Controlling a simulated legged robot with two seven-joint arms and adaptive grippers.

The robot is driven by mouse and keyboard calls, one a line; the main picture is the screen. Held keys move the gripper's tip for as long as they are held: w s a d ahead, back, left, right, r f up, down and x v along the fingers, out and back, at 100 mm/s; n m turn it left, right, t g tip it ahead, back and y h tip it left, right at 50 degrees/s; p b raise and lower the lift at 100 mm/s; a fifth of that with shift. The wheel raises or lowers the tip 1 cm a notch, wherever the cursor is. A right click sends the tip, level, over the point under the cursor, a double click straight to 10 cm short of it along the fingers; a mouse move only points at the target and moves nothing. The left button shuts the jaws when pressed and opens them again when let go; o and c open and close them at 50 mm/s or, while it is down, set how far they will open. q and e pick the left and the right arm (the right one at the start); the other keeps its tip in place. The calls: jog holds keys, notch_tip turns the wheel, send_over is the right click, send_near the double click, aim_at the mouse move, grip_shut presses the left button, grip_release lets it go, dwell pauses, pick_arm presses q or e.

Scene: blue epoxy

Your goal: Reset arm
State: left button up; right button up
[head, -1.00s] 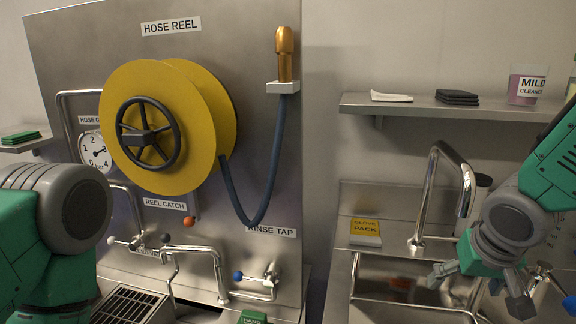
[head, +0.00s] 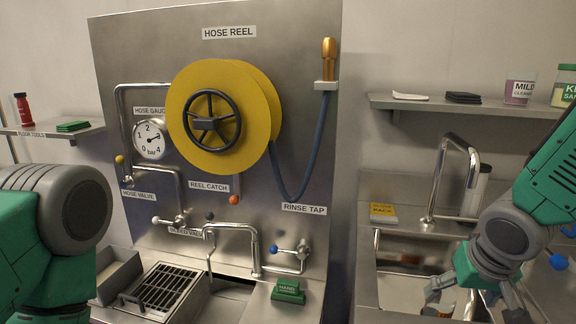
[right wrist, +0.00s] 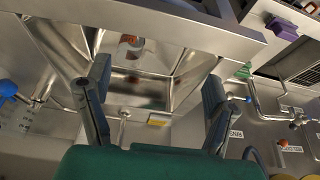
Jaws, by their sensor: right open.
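My right gripper (head: 472,300) comes in from the right in the head view. Its fingers are spread and nothing is between them. It hangs in front of and over the right sink basin (head: 400,290). In the right wrist view the two fingers of the right gripper (right wrist: 158,75) stand wide apart, with the steel basin (right wrist: 185,60) beyond them. My left arm (head: 60,225) shows at the left edge of the head view as a green and grey link. Its gripper is out of the picture.
The yellow hose reel (head: 215,115) is on a steel panel, with the rinse tap (head: 290,252) below it. A tall curved faucet (head: 460,150) stands close to my right gripper. A shelf (head: 440,106) runs above.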

jog(key=s+a+f+n+g+y+b, duration=0.1)
jog(key=s+f+b, duration=0.3)
jog(key=f, duration=0.8)
jog(key=s+a+f+g+y+b, duration=0.1)
jog(key=s+f, duration=0.5)
jog(key=f, duration=0.6)
pick_arm(q)
notch_tip(320, 180, down, 10)
jog(key=b, duration=0.4)
jog(key=shift+w+d+r, duration=0.2)
jog(key=shift+w, duration=0.05)
pick_arm(e)
jog(key=s+f+n+g+h, duration=0.1)
jog(key=s+f+n, duration=0.1)
jog(key=s+f, duration=1.1)
jog(key=shift+s+d+f+g, duration=0.3)
jog(key=shift+s+d, duration=0.1)
jog(key=shift+s, duration=0.4)
